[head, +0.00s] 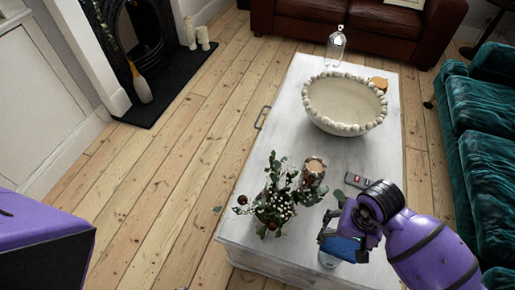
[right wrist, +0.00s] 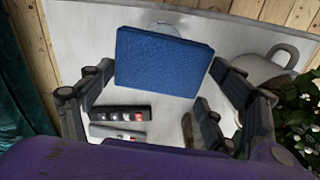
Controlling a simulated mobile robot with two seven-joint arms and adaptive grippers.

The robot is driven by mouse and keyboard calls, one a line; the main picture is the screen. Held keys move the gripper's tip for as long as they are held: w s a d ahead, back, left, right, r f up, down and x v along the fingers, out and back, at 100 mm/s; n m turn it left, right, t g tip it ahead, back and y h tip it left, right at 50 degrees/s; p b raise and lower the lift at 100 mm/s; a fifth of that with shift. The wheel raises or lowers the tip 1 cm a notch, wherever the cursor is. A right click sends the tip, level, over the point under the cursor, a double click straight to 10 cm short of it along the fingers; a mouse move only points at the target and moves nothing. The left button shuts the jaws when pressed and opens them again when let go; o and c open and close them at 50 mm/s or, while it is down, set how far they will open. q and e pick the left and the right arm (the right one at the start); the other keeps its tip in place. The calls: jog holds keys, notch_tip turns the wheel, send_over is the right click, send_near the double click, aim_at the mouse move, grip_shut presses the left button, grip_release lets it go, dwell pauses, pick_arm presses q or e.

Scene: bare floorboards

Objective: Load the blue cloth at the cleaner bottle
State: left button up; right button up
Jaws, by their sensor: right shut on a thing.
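The blue cloth (head: 343,247), a flat textured rectangle, is in my right gripper (head: 345,232) above the near right end of the white table. In the right wrist view the blue cloth (right wrist: 164,62) sits between the two fingertips of my right gripper (right wrist: 160,75), which are shut on it. A pale rounded object (head: 327,260) shows just under the cloth near the table's front edge. It is mostly hidden, and I cannot tell whether it is the cleaner bottle. A violet part of my left arm shows at lower left; the left gripper is out of view.
The white table (head: 255,150) holds a plant (head: 272,205), a candle (head: 314,170), a beaded bowl (head: 345,103), a glass dome (head: 335,48) and remotes (right wrist: 119,112). A pale cup (right wrist: 268,68) shows in the wrist view. A green sofa (head: 487,150) stands right; floorboards lie clear left.

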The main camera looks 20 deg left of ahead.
aim_at(343, 240)
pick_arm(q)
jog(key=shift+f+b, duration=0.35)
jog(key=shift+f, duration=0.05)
pick_arm(e)
jog(key=shift+f, duration=0.45)
dwell(1.0)
jog(key=shift+r, duration=0.1)
jog(key=shift+w+r+p, duration=0.1)
jog(key=shift+r+p, duration=1.65)
jog(key=shift+r, duration=1.7)
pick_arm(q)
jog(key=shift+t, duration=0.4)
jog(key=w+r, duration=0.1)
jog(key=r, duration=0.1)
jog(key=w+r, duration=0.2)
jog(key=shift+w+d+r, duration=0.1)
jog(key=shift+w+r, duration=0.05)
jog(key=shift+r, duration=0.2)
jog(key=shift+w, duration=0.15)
